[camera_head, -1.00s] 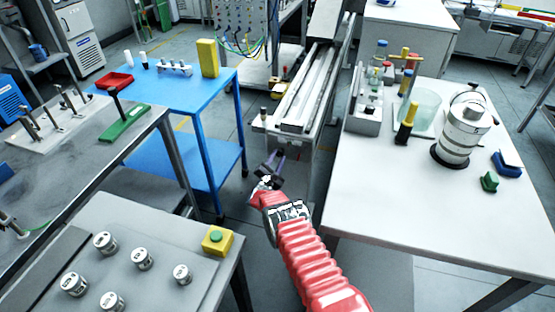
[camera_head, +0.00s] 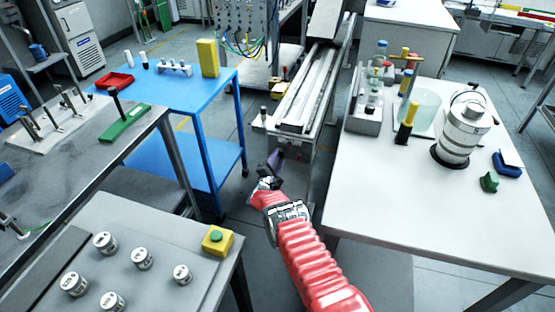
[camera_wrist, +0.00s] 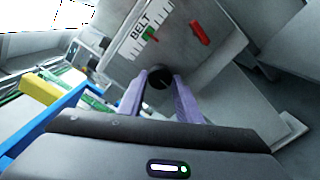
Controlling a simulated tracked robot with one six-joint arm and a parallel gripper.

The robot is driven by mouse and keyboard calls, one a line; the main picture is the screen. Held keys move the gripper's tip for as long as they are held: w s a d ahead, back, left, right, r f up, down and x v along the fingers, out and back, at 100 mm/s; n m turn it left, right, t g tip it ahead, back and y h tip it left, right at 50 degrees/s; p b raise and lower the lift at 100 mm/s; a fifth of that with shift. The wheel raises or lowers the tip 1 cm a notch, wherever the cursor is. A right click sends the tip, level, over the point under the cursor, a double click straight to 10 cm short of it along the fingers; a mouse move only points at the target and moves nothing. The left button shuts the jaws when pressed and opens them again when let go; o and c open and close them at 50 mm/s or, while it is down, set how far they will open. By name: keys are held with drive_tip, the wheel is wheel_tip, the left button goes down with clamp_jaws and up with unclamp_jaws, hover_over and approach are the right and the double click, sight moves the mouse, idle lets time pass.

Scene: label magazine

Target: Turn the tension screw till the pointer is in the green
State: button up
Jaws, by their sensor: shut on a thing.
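The tension screw (camera_wrist: 160,77) is a round black knob on the grey end face of the conveyor. My gripper (camera_wrist: 166,82) is shut on it, one purple finger on each side. In the head view my gripper (camera_head: 273,160) reaches the near end of the conveyor (camera_head: 297,110), and the knob is hidden there. A white scale (camera_wrist: 139,28) marked BELT sits beyond the knob in the wrist view, with small green and red marks near its edge. It is too small to tell where the pointer stands.
A red bar (camera_wrist: 200,33) sticks out on the same face, right of the scale. A blue table (camera_head: 185,95) stands left of the conveyor and a white table (camera_head: 400,205) stands right.

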drive_tip(key=o, duration=1)
drive_tip(key=shift+d, duration=0.1)
drive_tip(key=shift+s, duration=0.1)
drive_tip(key=shift+v, duration=6.85)
drive_tip(key=shift+f, duration=0.15)
